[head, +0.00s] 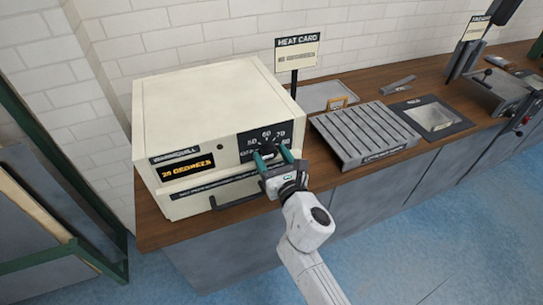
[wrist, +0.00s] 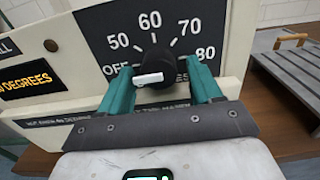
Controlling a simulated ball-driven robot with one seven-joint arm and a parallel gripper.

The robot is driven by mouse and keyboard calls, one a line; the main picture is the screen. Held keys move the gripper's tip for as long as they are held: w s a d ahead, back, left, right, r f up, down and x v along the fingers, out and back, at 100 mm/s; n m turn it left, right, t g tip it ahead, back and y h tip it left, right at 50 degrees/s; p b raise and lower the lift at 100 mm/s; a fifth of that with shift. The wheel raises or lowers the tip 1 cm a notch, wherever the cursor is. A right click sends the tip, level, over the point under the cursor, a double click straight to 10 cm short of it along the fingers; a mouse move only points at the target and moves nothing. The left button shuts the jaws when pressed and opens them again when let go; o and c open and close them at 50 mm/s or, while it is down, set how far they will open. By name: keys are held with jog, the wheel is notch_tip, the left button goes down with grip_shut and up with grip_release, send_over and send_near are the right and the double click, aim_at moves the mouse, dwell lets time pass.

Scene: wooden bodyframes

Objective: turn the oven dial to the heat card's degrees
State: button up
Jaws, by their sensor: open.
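The cream oven (head: 205,105) stands on the counter's left end. Its black dial (wrist: 155,66) sits on a dark scale plate (head: 250,144) marked OFF, 50, 60, 70 and 80. The dial's white pointer bar (wrist: 148,79) lies nearly level, pointing left on the OFF side. The oven's amber display (head: 187,167) seems to read 20 degrees, its first figures unclear. The heat card (head: 297,50) stands on a post behind the oven; its number is too small to read surely. My gripper (wrist: 160,67) is open, its teal fingers on either side of the dial; contact cannot be told.
A slatted metal rack (head: 366,134) lies right of the oven, with a shallow tray (head: 322,95) behind it. The oven's handle bar (head: 236,201) juts out below the dial. A dark-framed plate (head: 432,116) and a machine (head: 497,85) stand farther right.

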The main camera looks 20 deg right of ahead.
jog(key=shift+w, duration=0.25)
jog(key=shift+c, duration=0.5)
jog(key=c, duration=0.9)
jog(key=shift+o, duration=0.2)
